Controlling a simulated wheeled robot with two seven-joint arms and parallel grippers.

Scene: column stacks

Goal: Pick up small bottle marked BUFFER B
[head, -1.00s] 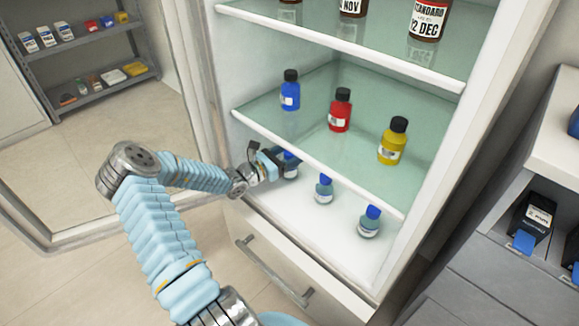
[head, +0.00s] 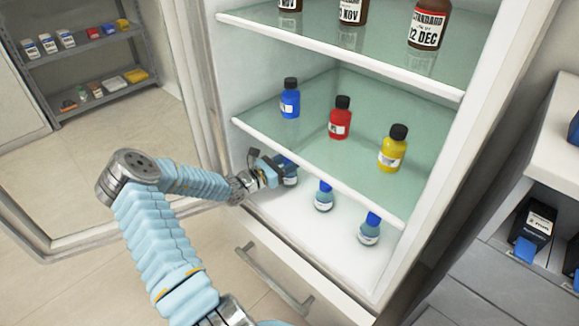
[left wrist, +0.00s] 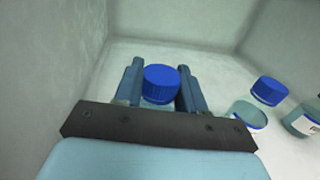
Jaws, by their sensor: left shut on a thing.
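My left gripper (head: 276,168) reaches into the lowest level of the open cabinet, under the glass shelf. In the left wrist view its two fingers (left wrist: 160,88) stand on either side of a small bottle with a ribbed blue cap (left wrist: 161,83), and they are shut on it. In the head view the held bottle (head: 290,179) is the leftmost of three small blue-capped bottles. The middle bottle (head: 324,197) and the right bottle (head: 370,230) stand free on the white floor. I cannot read their labels at this size. My right gripper is not in view.
The glass shelf edge (head: 300,164) runs just above my gripper. On that shelf stand a blue bottle (head: 290,98), a red bottle (head: 340,118) and a yellow bottle (head: 392,149). Brown bottles stand higher. A drawer handle (head: 272,279) lies below.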

